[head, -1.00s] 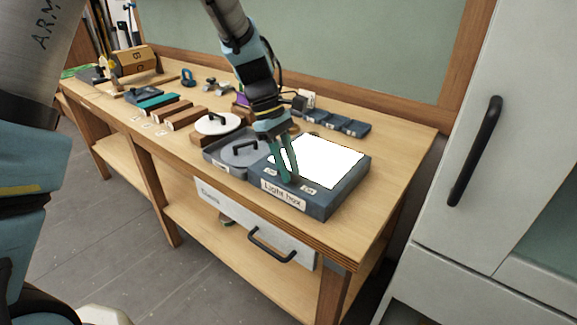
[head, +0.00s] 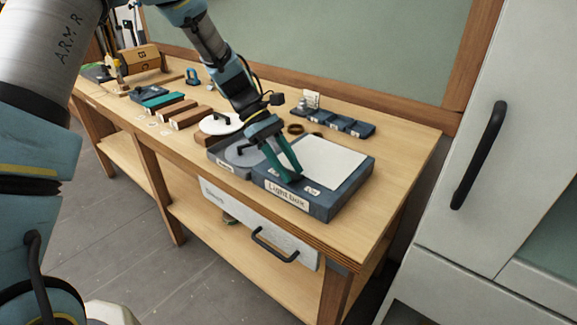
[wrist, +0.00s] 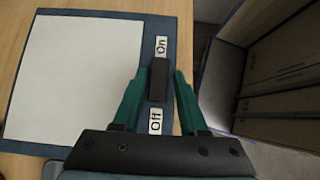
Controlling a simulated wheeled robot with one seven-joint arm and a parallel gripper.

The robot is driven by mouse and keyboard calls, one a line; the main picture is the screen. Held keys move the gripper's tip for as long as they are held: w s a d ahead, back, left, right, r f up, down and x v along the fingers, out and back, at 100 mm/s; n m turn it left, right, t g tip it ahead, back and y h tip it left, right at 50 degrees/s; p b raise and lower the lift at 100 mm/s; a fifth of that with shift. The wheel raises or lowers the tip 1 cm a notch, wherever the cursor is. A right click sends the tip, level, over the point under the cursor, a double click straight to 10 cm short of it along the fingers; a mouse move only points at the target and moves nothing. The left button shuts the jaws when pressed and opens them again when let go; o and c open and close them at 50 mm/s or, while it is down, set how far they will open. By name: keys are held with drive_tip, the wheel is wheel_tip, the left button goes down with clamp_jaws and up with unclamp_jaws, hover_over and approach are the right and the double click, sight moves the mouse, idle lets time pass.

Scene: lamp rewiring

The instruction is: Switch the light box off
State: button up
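The light box (head: 322,207) is a dark blue box at the front right end of the bench. Its top panel (head: 333,160) is dull off-white and unlit; the panel also shows in the wrist view (wrist: 75,75). A black switch (wrist: 158,80) sits beside the panel between an "On" label (wrist: 161,45) and an "Off" label (wrist: 155,121). My gripper (wrist: 160,72) points down over the switch, with its teal fingers apart on either side of it. I cannot tell whether a finger touches it. In the head view my gripper (head: 292,178) hides most of the switch.
A drawer (head: 260,230) with a black handle is below. Bare bench top lies to the right.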

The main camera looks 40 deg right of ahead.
drive_tip(key=shift+o, duration=1.1)
drive_tip(key=b+v, duration=0.2)
drive_tip(key=v, duration=0.9)
drive_tip(key=shift+b, duration=0.4)
drive_tip(key=w+a+f+m+t, duration=0.1)
drive_tip(key=w+a+f+t, duration=0.15)
drive_tip(key=a, duration=0.85)
drive_tip(key=w+a+f+t, duration=0.1)
drive_tip(key=w+a+t, duration=0.25)
drive_tip(key=a, duration=0.75)
drive_tip(key=s+a+f+m+t+y, duration=0.1)
drive_tip(key=s+a+m+t+y, duration=0.1)
drive_tip(key=a, duration=1.5)
drive_tip(key=s+m+t, duration=0.1)
drive_tip(key=s+t, duration=0.1)
drive_tip(key=s, duration=0.1)
drive_tip(key=shift+s+f, duration=0.15)
drive_tip(key=shift+f, duration=0.1)
